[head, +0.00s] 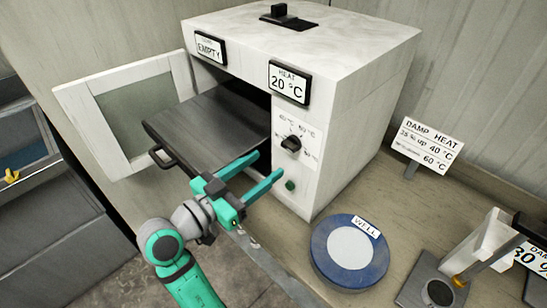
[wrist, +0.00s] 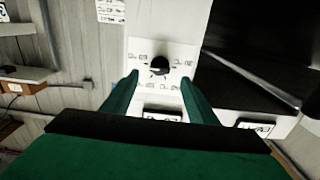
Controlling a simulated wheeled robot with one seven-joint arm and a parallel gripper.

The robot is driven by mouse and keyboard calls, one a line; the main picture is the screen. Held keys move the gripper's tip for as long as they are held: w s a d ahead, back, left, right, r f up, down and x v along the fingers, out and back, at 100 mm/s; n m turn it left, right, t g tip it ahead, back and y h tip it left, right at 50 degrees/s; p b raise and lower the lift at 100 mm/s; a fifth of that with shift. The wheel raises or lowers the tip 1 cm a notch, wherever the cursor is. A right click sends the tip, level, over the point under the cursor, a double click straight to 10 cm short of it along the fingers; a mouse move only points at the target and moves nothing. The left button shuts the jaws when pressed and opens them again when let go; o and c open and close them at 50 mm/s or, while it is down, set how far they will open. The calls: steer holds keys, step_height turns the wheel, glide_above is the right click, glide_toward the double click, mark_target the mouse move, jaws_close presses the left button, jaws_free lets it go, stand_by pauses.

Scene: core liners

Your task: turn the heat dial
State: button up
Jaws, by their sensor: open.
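The heat dial (head: 291,143) is a black knob on a white marked plate, on the front of a white oven (head: 328,115). A display above it (head: 289,83) reads HEAT 20 °C. In the wrist view the dial (wrist: 159,67) sits ahead, between the fingertip directions. My green gripper (head: 262,170) is open and empty, in front of the oven a little left of and below the dial in the head view. In the wrist view its two fingers (wrist: 158,84) lie either side of the dial plate. I cannot tell the exact gap to the dial.
The oven door (head: 128,108) is open to the left, and a dark tray (head: 208,125) sticks out of the oven beside my gripper. A green button (head: 290,185) is below the dial. A blue round dish (head: 349,251), a sign (head: 428,145) and a scale (head: 433,290) stand at right.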

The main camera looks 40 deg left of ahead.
steer(key=shift+s+a, duration=0.1)
steer(key=shift+s, duration=1.45)
